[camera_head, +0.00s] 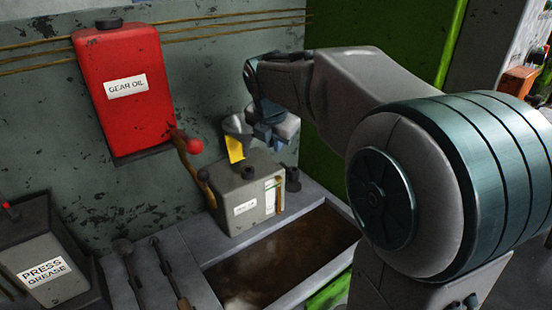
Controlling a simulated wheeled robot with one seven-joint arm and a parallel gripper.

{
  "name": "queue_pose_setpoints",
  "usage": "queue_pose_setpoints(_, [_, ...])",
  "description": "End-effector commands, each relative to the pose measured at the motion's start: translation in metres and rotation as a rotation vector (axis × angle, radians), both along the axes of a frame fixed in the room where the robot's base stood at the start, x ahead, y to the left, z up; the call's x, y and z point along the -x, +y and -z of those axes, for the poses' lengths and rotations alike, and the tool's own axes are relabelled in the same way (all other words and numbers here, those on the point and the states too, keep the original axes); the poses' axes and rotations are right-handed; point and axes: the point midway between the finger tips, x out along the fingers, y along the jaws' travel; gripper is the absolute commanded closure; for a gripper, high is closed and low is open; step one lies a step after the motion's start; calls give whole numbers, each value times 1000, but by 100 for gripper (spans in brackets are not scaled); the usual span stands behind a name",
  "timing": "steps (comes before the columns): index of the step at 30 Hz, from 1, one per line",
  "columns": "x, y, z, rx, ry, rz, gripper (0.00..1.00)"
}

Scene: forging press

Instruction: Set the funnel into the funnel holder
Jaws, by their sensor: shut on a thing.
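A grey funnel (238,124) is held in my gripper (257,130), which is shut on it above the grey tank (243,207). The funnel's mouth faces up, and a yellow piece (235,149) shows just below it. I cannot tell whether that yellow piece belongs to the funnel. The funnel's lower end and the finger contact are too small to make out. A dark cup-like fitting (292,178) stands right of the tank. I cannot tell whether it is the funnel holder, and no other holder is clear.
The tank has a dark neck (248,172) on top. A red gear oil tank (123,85) with a red-knobbed lever (194,147) hangs on the wall. A brown-stained trough (285,258) lies in front. Tools (170,275) and a press grease box (45,262) are at left.

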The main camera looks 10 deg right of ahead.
Motion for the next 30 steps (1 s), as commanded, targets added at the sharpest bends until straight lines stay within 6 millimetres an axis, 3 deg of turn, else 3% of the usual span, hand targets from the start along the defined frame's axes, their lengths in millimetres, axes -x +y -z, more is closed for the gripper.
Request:
queue_pose_setpoints(3, [-1, 0, -33, -2, -6, 1, 100])
queue_pose_setpoints(10, [-1, 0, -77, -1, -4, 1, 100])
queue_pose_setpoints(30, [0, 0, -119, 0, 0, 0, 100])
